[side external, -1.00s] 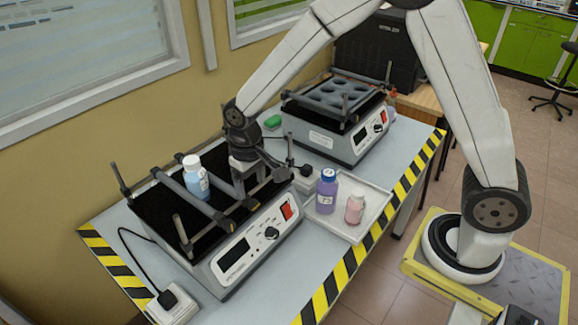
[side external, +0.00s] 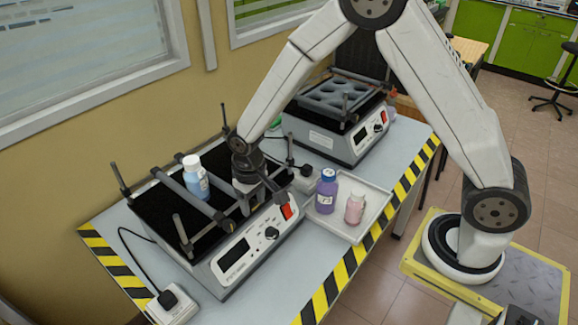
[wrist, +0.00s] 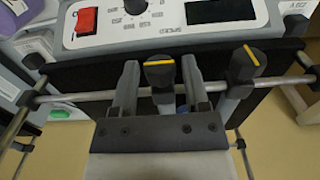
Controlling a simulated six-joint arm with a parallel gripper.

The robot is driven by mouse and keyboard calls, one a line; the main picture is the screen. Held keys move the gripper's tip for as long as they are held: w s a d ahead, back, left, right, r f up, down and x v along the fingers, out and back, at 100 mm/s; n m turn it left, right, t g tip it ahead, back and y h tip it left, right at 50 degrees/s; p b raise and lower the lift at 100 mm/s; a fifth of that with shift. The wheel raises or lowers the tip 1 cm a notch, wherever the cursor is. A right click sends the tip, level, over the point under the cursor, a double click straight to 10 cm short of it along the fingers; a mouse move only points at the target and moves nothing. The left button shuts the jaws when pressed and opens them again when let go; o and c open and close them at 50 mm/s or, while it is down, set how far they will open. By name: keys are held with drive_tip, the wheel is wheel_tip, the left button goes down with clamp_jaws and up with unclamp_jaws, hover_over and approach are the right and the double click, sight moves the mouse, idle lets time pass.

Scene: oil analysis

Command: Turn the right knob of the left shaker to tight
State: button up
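The left shaker (side external: 240,257) has a black platform crossed by grey bars. My gripper (side external: 272,192) is low over the right part of this platform, partly hiding the bars. In the wrist view my gripper (wrist: 162,82) has its two fingers apart, with a dark knob (wrist: 160,72) between them. This knob has a level yellow mark, and gaps show on both sides of it. A second dark knob (wrist: 247,66), with a slanted yellow mark, is to the right, outside the fingers. Which knob the task means cannot be told for certain.
A tray (side external: 352,233) holds a purple bottle (side external: 326,191) and a pink bottle (side external: 355,208). Another shaker (side external: 335,140) stands behind. The front panel's red switch (wrist: 87,21) is close to the fingers.

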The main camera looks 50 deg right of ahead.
clamp_jaws()
drive_tip(key=shift+d+y, duration=0.1)
drive_tip(key=shift+y, duration=0.6)
drive_tip(key=shift+d+y, duration=0.15)
drive_tip(key=shift+y, duration=0.8)
drive_tip(key=shift+d+y, duration=0.1)
drive_tip(key=shift+y, duration=0.85)
drive_tip(key=shift+d+f+y, duration=0.1)
drive_tip(key=shift+f+y, duration=0.05)
drive_tip(key=shift+y, duration=1.15)
drive_tip(key=shift+d+f+y, duration=0.1)
drive_tip(key=shift+y, duration=1.2)
drive_tip(key=shift+o, duration=2)
unclamp_jaws()
